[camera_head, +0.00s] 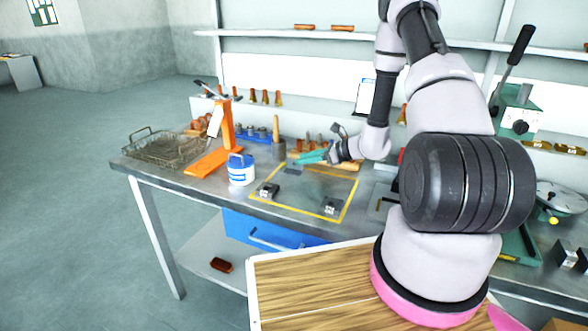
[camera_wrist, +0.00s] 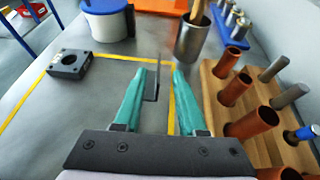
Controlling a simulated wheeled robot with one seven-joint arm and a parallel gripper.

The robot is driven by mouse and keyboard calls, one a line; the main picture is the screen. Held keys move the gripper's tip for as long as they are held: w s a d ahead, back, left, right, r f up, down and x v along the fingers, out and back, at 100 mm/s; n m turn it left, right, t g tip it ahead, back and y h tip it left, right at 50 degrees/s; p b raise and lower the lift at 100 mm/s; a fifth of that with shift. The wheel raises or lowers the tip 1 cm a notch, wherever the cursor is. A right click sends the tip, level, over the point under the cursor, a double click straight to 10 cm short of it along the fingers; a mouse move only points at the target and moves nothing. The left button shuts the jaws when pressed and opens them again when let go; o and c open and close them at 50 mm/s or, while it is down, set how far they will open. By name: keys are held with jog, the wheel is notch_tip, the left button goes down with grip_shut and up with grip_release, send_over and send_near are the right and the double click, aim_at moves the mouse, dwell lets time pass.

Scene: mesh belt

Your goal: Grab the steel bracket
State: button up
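The steel bracket (camera_wrist: 151,88) appears as a small grey L-shaped piece with a thin upright plate, on the grey bench top in the wrist view. My gripper (camera_wrist: 160,72) has two teal fingers, spread apart on either side of the bracket. A gap shows between the bracket and the right finger; the left finger is very close, and I cannot tell if it touches. In the head view my gripper (camera_head: 310,157) is low over the bench, near the far side of the yellow-taped area. A dark grey flat patch there (camera_head: 293,170) may be the bracket.
A metal cup (camera_wrist: 194,40) with wooden handles stands just beyond my fingers. A wooden rack (camera_wrist: 237,97) of copper tubes is close on the right. A white-blue bucket (camera_head: 241,169), an orange stand (camera_head: 226,130) and dark blocks (camera_head: 268,190) (camera_head: 331,206) are around. The taped middle is mostly clear.

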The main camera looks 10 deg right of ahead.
aim_at(293, 167)
jog(key=x, duration=0.4)
jog(key=shift+a, duration=0.1)
grip_shut()
dwell(1.3)
